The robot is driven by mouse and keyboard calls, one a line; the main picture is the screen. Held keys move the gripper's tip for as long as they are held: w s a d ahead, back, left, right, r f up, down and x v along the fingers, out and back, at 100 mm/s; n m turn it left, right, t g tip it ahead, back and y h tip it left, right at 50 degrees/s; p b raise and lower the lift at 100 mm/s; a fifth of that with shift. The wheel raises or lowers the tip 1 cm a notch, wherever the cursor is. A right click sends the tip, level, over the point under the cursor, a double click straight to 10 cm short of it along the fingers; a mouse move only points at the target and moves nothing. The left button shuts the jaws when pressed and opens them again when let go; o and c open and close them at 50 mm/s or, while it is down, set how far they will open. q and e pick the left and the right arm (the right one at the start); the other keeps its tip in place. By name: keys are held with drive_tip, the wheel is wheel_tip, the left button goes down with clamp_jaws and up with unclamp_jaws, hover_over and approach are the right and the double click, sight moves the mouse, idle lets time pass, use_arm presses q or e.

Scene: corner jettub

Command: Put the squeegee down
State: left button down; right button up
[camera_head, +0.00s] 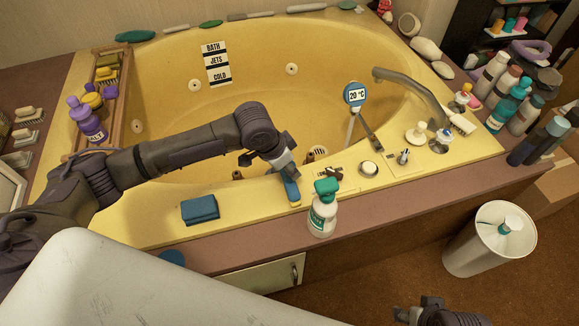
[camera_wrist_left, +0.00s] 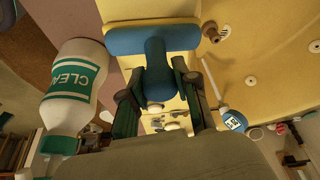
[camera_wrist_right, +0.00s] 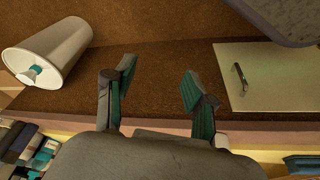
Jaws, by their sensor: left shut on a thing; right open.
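The squeegee (camera_wrist_left: 152,40) is blue, with a wide head and a round handle. My left gripper (camera_wrist_left: 157,80) is shut on its handle. In the head view the squeegee (camera_head: 292,192) is at the front yellow rim of the tub (camera_head: 245,196), below the left gripper (camera_head: 284,174). Part of it is hidden by the gripper, and I cannot tell whether it touches the rim. My right gripper (camera_wrist_right: 158,72) is open and empty above the brown floor, partly showing at the bottom edge of the head view (camera_head: 430,314).
A white spray bottle with a green top (camera_head: 322,212) stands just right of the squeegee. A blue folded cloth (camera_head: 200,210) lies on the rim to the left. A wooden tray (camera_head: 119,105) and several bottles (camera_head: 514,103) line the sides. A white bin (camera_head: 478,245) stands on the floor.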

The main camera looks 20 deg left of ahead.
use_arm(q)
drive_tip(key=c, duration=0.9)
unclamp_jaws()
drive_tip(key=shift+o, duration=0.2)
use_arm(e)
drive_tip(key=shift+f, duration=0.15)
use_arm(q)
drive_tip(key=shift+r, duration=0.15)
drive_tip(key=p+v, duration=0.3)
drive_tip(key=v, duration=0.9)
use_arm(e)
wheel_tip(320, 180, down, 11)
drive_tip(key=shift+f+g, duration=0.2)
drive_tip(key=shift+g, duration=0.2)
drive_tip(key=shift+s+a, duration=0.1)
drive_tip(key=shift+s, duration=0.05)
